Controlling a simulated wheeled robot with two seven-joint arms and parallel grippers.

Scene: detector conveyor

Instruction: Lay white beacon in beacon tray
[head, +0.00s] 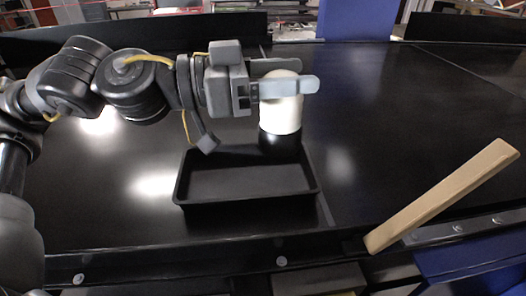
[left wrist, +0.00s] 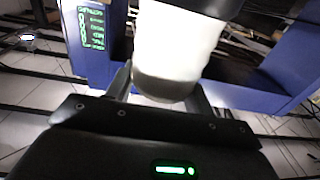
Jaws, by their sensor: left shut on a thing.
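The white beacon (head: 281,114) is an upright white cylinder with a dark lower part. My left gripper (head: 288,78) is shut on it, with one finger in front and one behind near its top. In the left wrist view the beacon (left wrist: 175,45) fills the upper middle between the fingers. The beacon tray (head: 247,184) is a shallow, empty black tray on the dark surface. In the head view the beacon overlaps the tray's far right edge; I cannot tell its exact height. My right gripper is not in view.
A wooden bar (head: 440,196) slants across the right front of the black conveyor (head: 390,120). A metal rail runs along the front right edge. A blue post (head: 356,20) stands at the back. The conveyor surface right of the tray is clear.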

